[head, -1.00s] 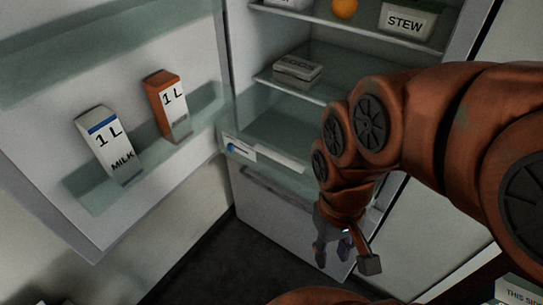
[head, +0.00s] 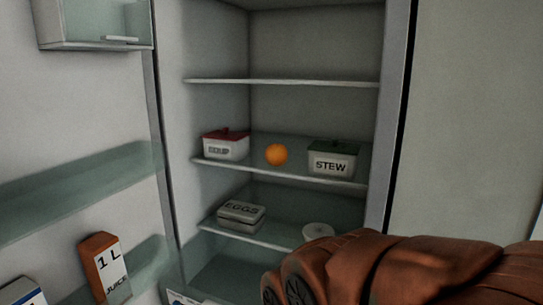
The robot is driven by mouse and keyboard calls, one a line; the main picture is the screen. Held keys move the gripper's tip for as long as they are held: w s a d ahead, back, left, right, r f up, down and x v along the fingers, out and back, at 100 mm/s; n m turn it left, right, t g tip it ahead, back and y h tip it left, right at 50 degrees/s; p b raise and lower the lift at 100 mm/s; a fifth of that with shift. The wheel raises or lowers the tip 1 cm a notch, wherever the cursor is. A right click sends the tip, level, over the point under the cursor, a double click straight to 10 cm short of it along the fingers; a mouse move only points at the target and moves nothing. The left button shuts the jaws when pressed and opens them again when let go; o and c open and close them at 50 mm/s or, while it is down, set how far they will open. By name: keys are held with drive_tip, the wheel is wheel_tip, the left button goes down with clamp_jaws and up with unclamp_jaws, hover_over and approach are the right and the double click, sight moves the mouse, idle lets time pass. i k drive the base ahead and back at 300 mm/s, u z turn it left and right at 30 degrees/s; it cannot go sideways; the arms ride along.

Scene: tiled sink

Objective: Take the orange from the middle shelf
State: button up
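The orange (head: 276,154) sits on the middle shelf (head: 266,173) of the open fridge. It stands between a white container with a red lid marked SOUP (head: 226,147) on its left and a white container with a green lid marked STEW (head: 332,160) on its right, with gaps on both sides. My arm shows at the lower right, below the level of that shelf. My gripper is outside the head view, so its state and place are hidden.
The shelf above (head: 290,82) is empty. An egg carton (head: 241,214) and a round white item (head: 318,230) are on the shelf below. The open fridge door at left holds a juice carton (head: 104,268) and part of another carton (head: 22,292).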

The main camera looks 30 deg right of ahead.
sight(276, 155)
drive_tip(key=z, duration=0.2)
drive_tip(key=k, duration=0.55)
drive_tip(key=z, duration=0.55)
drive_tip(key=k, duration=0.65)
drive_tip(key=u, duration=0.65)
drive_tip(key=i, duration=0.6)
drive_tip(key=u, duration=0.4)
drive_tip(key=i, duration=1.05)
drive_tip(key=z, duration=0.65)
